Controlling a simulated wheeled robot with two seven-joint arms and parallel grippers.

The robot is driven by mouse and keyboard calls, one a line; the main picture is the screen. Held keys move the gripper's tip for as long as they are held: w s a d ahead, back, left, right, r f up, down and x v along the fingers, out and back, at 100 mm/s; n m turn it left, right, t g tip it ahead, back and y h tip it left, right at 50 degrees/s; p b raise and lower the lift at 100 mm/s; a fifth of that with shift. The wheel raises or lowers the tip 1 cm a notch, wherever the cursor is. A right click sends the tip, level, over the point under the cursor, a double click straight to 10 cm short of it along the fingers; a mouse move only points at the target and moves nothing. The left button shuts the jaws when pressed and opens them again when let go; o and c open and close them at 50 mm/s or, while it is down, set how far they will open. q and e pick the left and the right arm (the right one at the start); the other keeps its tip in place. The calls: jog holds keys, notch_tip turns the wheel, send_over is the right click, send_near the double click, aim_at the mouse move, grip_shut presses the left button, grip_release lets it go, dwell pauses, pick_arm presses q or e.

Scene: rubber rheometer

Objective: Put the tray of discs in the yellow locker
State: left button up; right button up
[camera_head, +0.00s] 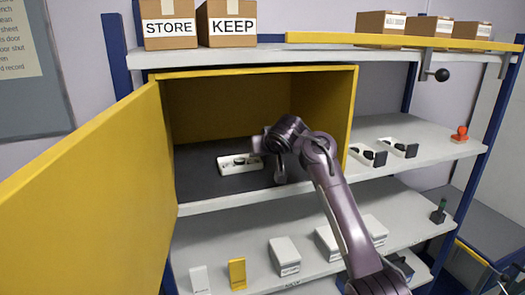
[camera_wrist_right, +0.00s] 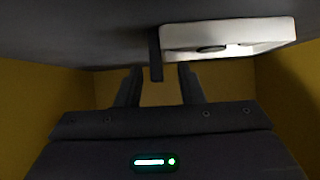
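The yellow locker (camera_head: 330,105) stands on a shelf with its door (camera_head: 95,190) swung wide open to the left. The white tray of discs (camera_head: 240,168) rests on the locker's dark floor; dark discs show in it. The tray also shows in the right wrist view (camera_wrist_right: 230,36), at the top, with a dark upright tab (camera_wrist_right: 155,55) at its end. My right gripper (camera_wrist_right: 160,74) is inside the locker beside the tray. Its fingers are apart, with the tab between their tips and a gap on each side. My left gripper is out of view.
Boxes marked STORE (camera_head: 168,25) and KEEP (camera_head: 228,24) stand above. Several white boxes and a yellow block (camera_head: 237,273) stand on the lower shelf.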

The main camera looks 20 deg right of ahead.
jog(key=shift+w+f, duration=0.1)
jog(key=shift+w, duration=0.05)
jog(key=shift+a, duration=0.1)
jog(key=b+v, duration=0.3)
jog(key=v, duration=0.9)
